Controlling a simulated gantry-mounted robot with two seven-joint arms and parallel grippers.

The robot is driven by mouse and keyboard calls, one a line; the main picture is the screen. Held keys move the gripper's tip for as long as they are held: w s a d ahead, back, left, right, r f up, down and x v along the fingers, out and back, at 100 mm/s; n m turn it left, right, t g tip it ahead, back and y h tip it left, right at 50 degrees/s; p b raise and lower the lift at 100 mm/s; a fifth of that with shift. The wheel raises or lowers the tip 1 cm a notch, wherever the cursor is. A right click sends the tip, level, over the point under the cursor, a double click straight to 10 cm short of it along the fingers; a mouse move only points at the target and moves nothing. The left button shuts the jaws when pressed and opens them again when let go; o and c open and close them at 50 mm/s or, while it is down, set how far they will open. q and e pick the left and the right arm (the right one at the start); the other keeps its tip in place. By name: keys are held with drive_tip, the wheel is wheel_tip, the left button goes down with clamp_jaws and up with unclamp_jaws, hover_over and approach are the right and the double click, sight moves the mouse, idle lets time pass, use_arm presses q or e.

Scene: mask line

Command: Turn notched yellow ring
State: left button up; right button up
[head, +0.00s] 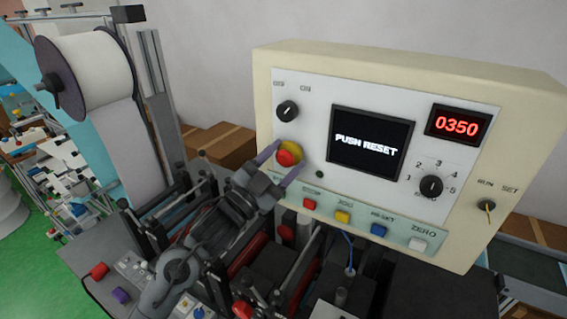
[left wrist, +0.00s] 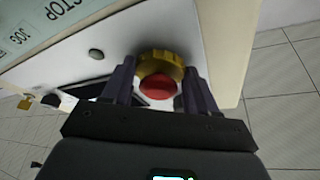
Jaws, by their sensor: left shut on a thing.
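The notched yellow ring (head: 294,149) sits around a red mushroom button (head: 287,157) on the lower left of the control panel. My left gripper (head: 280,162) reaches up to it from below, with one purple-grey finger on each side. In the left wrist view the yellow ring (left wrist: 162,62) and the red button (left wrist: 158,87) lie between the two fingers (left wrist: 160,88). The fingers are shut on the ring; the exact contact points are hard to see. My right gripper is not in view.
The cream control box (head: 400,62) carries a screen (head: 371,143) reading PUSH RESET and a red display (head: 457,123) reading 0350. A row of coloured buttons, including a blue one (head: 378,230), runs below. Black knobs and a key switch (head: 487,206) are nearby. Machinery crowds the space beneath.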

use_arm(q)
drive_tip(key=shift+a+m+g, duration=0.1)
drive_tip(key=shift+m+g, duration=0.5)
drive_tip(key=shift+m, duration=0.9)
drive_tip(key=shift+h, duration=0.3)
